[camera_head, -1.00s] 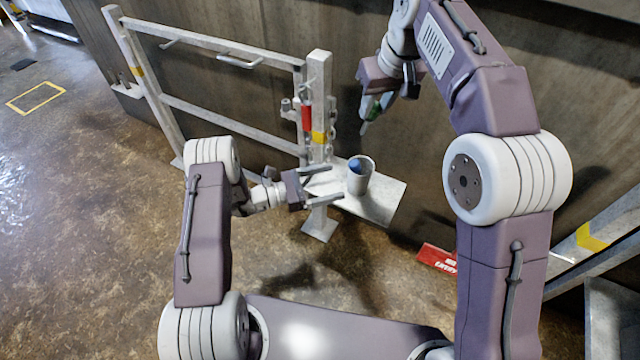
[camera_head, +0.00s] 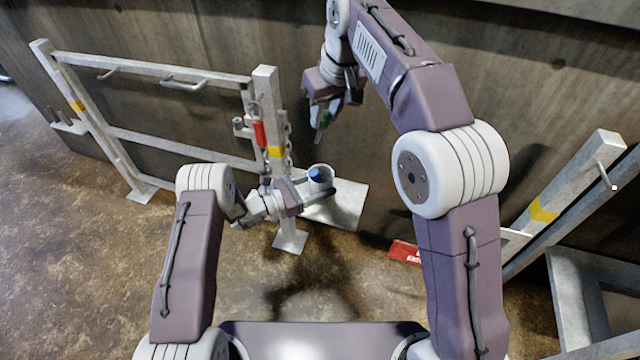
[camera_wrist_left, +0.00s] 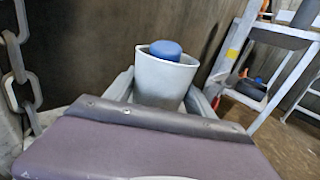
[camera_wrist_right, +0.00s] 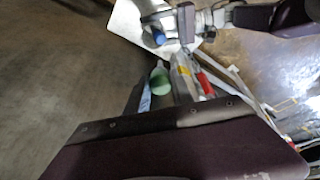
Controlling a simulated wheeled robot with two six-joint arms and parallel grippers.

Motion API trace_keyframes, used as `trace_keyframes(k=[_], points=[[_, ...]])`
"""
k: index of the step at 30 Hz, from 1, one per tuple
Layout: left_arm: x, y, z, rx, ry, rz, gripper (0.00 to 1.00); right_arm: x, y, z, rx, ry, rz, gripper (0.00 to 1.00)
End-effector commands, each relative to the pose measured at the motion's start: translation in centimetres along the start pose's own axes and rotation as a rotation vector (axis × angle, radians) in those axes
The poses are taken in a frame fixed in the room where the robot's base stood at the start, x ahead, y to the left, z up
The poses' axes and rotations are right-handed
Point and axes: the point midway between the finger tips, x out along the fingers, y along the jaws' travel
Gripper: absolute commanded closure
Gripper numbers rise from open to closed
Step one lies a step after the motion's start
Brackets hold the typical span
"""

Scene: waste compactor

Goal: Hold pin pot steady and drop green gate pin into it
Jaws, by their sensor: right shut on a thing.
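The pin pot (camera_head: 328,185) is a pale grey cup on a light shelf plate (camera_head: 347,205) by the gate post. A blue-topped thing (camera_wrist_left: 166,48) sticks up inside the pot (camera_wrist_left: 162,82). My left gripper (camera_head: 308,197) is at the pot, with one finger on each side of it; the fingers look apart, and any contact is hard to see. My right gripper (camera_head: 334,104) is shut on the green gate pin (camera_head: 325,119), above and behind the pot. The pin (camera_wrist_right: 160,78) also shows between its fingers in the right wrist view, apart from the pot.
A grey gate frame (camera_head: 180,87) stands left of the pot, with a post (camera_head: 266,110), a red part (camera_head: 260,133) and a chain (camera_wrist_left: 18,75) close by. A wall runs behind. A red sign (camera_head: 404,252) lies right of the shelf plate.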

Motion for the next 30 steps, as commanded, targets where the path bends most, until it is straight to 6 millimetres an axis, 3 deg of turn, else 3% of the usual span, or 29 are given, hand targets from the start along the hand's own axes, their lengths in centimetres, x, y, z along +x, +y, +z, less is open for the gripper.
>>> trace_keyframes(k=[9, 12, 24, 30], points=[[0.0, 0.0, 0.0, 0.0, 0.0, 0.0, 0.77, 0.2, 0.1, -0.9, -0.011, 0.002, -0.004, 1.0], [0.0, 0.0, 0.0, 0.0, 0.0, 0.0, 0.77, 2.1, 0.2, -1.5, -0.029, -0.004, -0.011, 1.0], [0.0, 0.0, 0.0, 0.0, 0.0, 0.0, 0.77, 8.5, 1.7, 1.8, -0.018, -0.003, -0.008, 1.0], [0.0, 0.0, 0.0, 0.0, 0.0, 0.0, 0.77, 9.3, 2.3, 3.1, -0.003, 0.001, -0.001, 1.0]])
